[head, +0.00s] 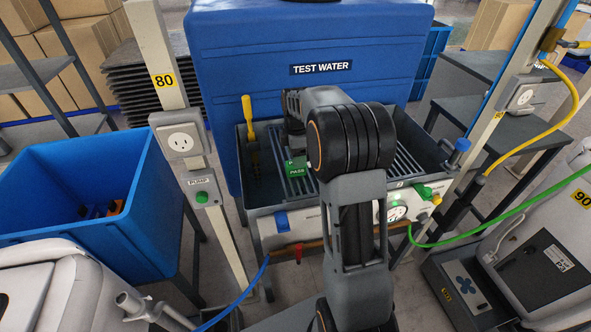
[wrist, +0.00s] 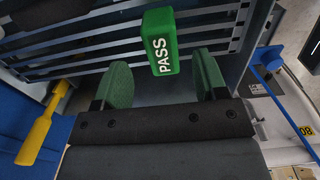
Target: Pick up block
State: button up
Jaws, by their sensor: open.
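A green block (wrist: 161,42) with "PASS" in white letters lies on the slatted metal rack (wrist: 70,48), ahead of my gripper in the wrist view. My gripper (wrist: 161,85) is open, with its two green fingers spread. The block is beyond the fingertips, roughly centred in the gap, with nothing held between them. In the head view the green block (head: 296,168) shows in the grey sink-like basin (head: 262,207), partly hidden by my arm.
A yellow tool (head: 248,125) stands at the basin's left side. A blue "TEST WATER" tank (head: 300,40) stands behind. A blue bin (head: 90,240) with small orange and dark items is at left. A post with an outlet (head: 181,140) stands beside the basin.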

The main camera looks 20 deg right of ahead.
jog(key=shift+s+a+f, duration=0.1)
jog(key=shift+s+f, duration=0.05)
jog(key=shift+f, duration=2.8)
jog(key=shift+c, duration=0.3)
jog(key=c, duration=1)
jog(key=shift+o, duration=0.2)
